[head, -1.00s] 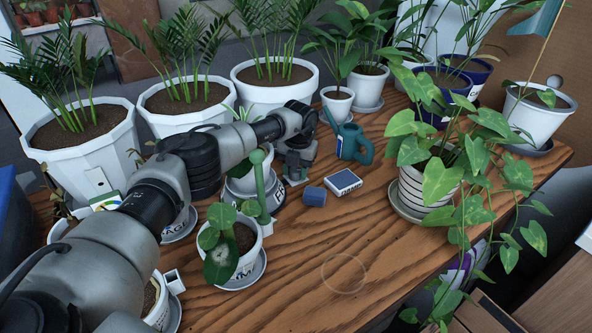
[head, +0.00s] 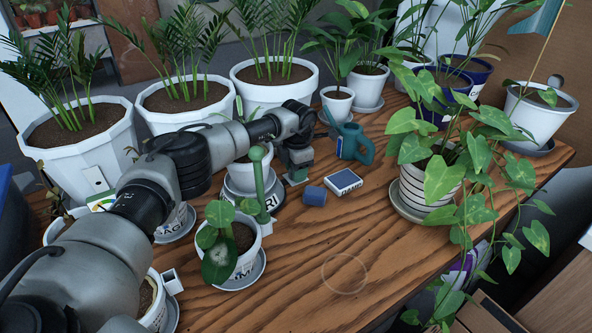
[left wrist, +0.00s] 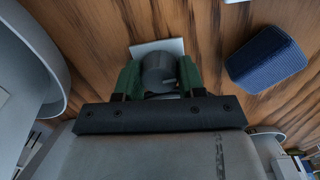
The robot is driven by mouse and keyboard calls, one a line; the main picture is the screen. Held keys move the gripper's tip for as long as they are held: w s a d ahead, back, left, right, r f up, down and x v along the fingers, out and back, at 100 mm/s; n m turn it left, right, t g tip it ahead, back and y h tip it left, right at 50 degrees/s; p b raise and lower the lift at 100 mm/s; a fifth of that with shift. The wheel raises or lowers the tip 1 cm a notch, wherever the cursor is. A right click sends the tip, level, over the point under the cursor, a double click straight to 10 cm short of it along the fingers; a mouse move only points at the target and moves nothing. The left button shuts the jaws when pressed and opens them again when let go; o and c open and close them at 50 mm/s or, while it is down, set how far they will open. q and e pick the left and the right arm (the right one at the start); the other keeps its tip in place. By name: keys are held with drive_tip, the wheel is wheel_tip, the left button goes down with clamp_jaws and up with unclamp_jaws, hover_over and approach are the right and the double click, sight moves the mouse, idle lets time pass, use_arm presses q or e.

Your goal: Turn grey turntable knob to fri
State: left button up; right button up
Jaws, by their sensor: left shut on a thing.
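The grey knob (left wrist: 158,72) shows in the left wrist view as a short dark-grey cylinder with a small mark on its face. A white square plate (left wrist: 172,46) lies behind it on the wood. My left gripper (left wrist: 158,80) has its green fingers on both sides of the knob and is shut on it. In the head view my left gripper (head: 297,174) points down at the table, and it hides most of the knob. A white surface with the letters "RI" (head: 271,201) shows left of the gripper, partly hidden by a green post. My right gripper is out of view.
A teal watering can (head: 355,143) stands behind. Potted plants crowd the left; the front right of the table (head: 375,255) is clear.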

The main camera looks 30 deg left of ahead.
use_arm(q)
drive_tip(key=shift+r+m, duration=0.1)
drive_tip(key=shift+m, duration=0.3)
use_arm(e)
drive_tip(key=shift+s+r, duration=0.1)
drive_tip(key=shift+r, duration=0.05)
use_arm(q)
drive_tip(key=o, duration=0.8)
drive_tip(key=shift+o, duration=0.6)
drive_tip(key=shift+r, duration=0.35)
wheel_tip(320, 180, up, 10)
drive_tip(key=shift+s+d+p, duration=0.15)
drive_tip(key=shift+d+p, duration=0.05)
drive_tip(key=shift+p, duration=0.1)
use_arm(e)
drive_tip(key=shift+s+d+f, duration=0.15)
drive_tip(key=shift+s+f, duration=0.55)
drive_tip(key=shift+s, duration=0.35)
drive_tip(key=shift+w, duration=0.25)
